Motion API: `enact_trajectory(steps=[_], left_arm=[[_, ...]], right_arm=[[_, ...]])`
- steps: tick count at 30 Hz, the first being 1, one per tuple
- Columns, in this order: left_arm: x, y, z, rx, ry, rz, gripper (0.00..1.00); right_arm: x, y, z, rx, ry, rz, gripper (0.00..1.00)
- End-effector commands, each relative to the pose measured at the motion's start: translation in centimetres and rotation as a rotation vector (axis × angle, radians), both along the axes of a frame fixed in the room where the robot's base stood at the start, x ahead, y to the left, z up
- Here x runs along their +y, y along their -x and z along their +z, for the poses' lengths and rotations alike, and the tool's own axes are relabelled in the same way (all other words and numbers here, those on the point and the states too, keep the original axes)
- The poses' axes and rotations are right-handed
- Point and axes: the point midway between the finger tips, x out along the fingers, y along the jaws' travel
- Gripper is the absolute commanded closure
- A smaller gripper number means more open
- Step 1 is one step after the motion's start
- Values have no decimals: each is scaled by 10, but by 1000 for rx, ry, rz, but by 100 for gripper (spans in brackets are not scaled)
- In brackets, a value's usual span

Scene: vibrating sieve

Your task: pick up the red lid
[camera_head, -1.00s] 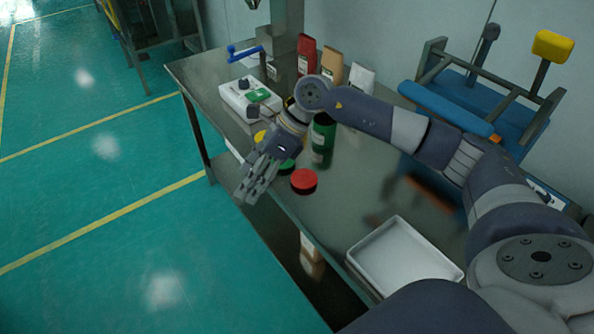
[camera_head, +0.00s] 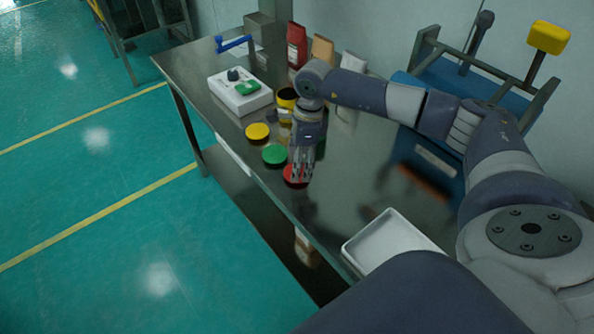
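The red lid (camera_head: 289,174) lies flat on the metal table (camera_head: 350,195) near its left edge, partly hidden behind my fingers. My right gripper (camera_head: 301,178) points down in front of and over the lid. Whether its fingers touch the lid, and how far apart they are, I cannot tell. My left gripper is not in view.
A green lid (camera_head: 275,153) and a yellow lid (camera_head: 257,131) lie in a row beyond the red one. A white control box (camera_head: 238,98), a dark jar (camera_head: 287,98) and bags (camera_head: 297,45) stand farther back. A white tray (camera_head: 390,240) sits near the front.

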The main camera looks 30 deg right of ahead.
Motion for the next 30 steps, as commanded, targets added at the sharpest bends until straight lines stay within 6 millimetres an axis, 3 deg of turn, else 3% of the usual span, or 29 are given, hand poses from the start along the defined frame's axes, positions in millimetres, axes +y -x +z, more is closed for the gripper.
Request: enact_trajectory(steps=[6, 14, 16, 18, 30], left_arm=[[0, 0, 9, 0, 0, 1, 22], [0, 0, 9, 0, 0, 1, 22], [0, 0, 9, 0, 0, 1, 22], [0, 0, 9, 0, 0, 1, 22], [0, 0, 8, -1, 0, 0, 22]], right_arm=[[3, -1, -26, 1, -1, -1, 30], [3, -1, -29, -1, 0, 0, 30], [3, -1, -29, -1, 0, 0, 46], [3, -1, -29, -1, 0, 0, 53], [3, -1, -27, -1, 0, 0, 54]])
